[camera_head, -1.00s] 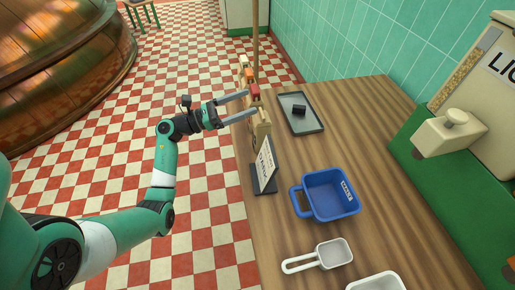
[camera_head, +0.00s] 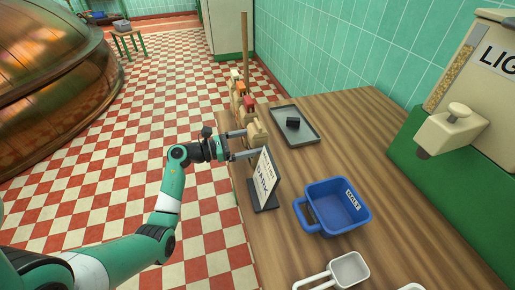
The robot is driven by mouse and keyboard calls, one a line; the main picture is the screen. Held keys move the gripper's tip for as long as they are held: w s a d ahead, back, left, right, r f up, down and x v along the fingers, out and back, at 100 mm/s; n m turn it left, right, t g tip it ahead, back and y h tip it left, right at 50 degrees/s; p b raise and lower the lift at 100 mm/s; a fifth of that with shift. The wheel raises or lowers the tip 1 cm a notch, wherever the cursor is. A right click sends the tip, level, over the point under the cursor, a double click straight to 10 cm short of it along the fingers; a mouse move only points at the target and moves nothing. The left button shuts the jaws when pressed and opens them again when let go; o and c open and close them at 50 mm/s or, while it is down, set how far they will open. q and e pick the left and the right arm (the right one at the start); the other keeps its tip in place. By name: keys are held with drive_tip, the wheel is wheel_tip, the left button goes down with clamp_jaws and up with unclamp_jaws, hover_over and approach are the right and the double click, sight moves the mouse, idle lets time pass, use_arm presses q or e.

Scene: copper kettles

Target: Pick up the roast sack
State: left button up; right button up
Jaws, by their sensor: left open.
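Several small tan sacks with coloured tops stand in a row along the table's left edge in the head view. They show a white top (camera_head: 236,75), an orange top (camera_head: 240,88) and a red top (camera_head: 249,102). The nearest tan sack body (camera_head: 258,128) is partly hidden behind my gripper and the sign. I cannot read which one is the roast sack. My left gripper (camera_head: 252,142) is open, with its fingers pointing right at the near end of the row. Whether a finger touches a sack I cannot tell. My right gripper is not in view.
A sign card on a dark base (camera_head: 264,208) stands just in front of the gripper. A blue handled bin (camera_head: 345,218) and a white scoop (camera_head: 350,270) lie nearer. A dark tray (camera_head: 301,136) holds a black block (camera_head: 292,122). A dispenser (camera_head: 455,130) stands right.

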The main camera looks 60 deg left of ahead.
use_arm(q)
drive_tip(key=w, duration=0.2)
drive_tip(key=w+d+b, duration=0.1)
drive_tip(key=w, duration=0.1)
drive_tip(key=shift+w+f+b, duration=0.1)
drive_tip(key=shift+b, duration=0.2)
drive_tip(key=shift+w, duration=0.15)
drive_tip(key=shift+c, duration=0.2)
clamp_jaws()
wheel_tip(320, 180, up, 10)
drive_tip(key=p, duration=0.6)
hover_over(267, 138)
drive_tip(key=w+a, duration=0.2)
drive_tip(key=a, duration=0.1)
drive_tip(key=shift+s+d, duration=0.2)
drive_tip(key=shift+s, duration=0.05)
